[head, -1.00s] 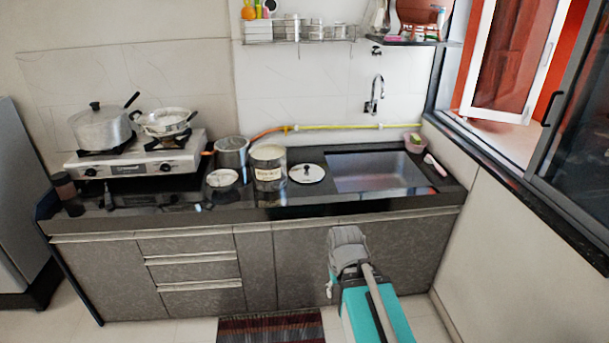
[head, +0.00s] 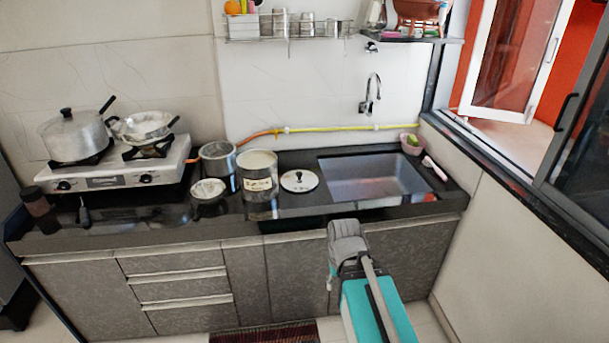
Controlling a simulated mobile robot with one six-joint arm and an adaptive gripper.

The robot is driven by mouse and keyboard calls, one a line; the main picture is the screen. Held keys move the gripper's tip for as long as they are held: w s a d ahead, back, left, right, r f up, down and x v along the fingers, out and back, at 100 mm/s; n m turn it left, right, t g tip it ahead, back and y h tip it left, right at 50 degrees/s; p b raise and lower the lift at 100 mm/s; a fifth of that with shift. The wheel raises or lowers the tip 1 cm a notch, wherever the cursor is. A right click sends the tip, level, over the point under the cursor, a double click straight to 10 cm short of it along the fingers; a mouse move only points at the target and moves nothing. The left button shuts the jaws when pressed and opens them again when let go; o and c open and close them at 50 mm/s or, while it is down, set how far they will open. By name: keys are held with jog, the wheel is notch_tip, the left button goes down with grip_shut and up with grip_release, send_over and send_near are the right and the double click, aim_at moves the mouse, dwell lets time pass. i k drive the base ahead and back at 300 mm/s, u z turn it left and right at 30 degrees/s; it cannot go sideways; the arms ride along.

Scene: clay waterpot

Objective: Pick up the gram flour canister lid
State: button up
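The gram flour canister (head: 258,172) is a steel cylinder with a pale label, standing on the dark counter left of the sink. A round, light lid (head: 299,181) with a dark knob lies flat on the counter just right of the canister, apart from it. The canister looks open, with pale contents at its top. My folded arm (head: 347,240) is low in front of the cabinets, well short of the lid. My gripper's fingers cannot be made out, and nothing held shows there.
A smaller open pot (head: 208,192) and a steel pot (head: 218,165) stand left of the canister. The sink (head: 375,180) is right of the lid. A stove (head: 115,170) with two pans is at left.

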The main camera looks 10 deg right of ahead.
aim_at(294, 180)
jog(key=i, duration=1.25)
jog(key=u, duration=0.1)
